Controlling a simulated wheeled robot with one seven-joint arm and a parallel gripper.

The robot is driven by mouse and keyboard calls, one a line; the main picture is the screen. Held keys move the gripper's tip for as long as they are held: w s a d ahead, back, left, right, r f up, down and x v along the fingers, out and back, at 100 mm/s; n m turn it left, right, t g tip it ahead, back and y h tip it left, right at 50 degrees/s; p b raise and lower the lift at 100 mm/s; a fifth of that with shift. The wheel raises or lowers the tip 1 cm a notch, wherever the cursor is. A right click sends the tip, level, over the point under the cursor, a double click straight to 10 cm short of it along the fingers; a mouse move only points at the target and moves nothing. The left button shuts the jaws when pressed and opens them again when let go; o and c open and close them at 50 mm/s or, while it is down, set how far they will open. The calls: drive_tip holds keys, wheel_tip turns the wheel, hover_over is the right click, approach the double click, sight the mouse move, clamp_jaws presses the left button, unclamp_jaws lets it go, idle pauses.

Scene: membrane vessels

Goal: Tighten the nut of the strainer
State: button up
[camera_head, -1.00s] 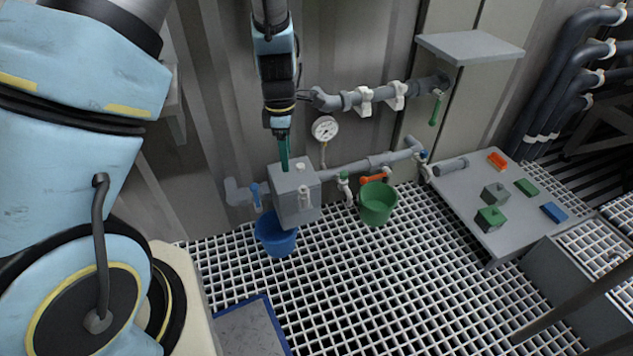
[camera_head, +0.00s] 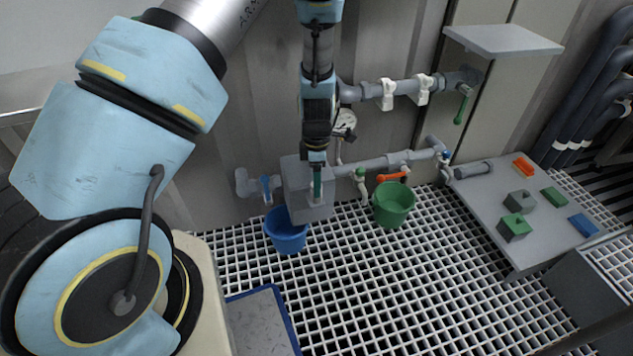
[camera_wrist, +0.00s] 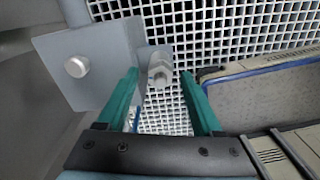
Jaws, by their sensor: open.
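The strainer is a grey box (camera_head: 297,183) on the lower wall pipe, and its side plate fills the left of the wrist view (camera_wrist: 105,85). A light grey hex nut (camera_wrist: 158,76) stands out from the strainer's front; the gripper mostly hides it in the head view. My gripper (camera_head: 317,194) points down at the front of the box. In the wrist view its two teal fingers (camera_wrist: 160,72) are apart, one on each side of the nut in the picture. I cannot tell whether either finger touches it.
A blue bucket (camera_head: 287,237) stands under the strainer and a green bucket (camera_head: 393,212) to its right. A blue-handled valve (camera_head: 266,189) is left of the box. A pressure gauge (camera_head: 345,120) is behind my arm. A table (camera_head: 478,203) with small blocks is at right.

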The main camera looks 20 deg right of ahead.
drive_tip(key=shift+f, duration=0.1)
drive_tip(key=shift+c, duration=0.4)
clamp_jaws()
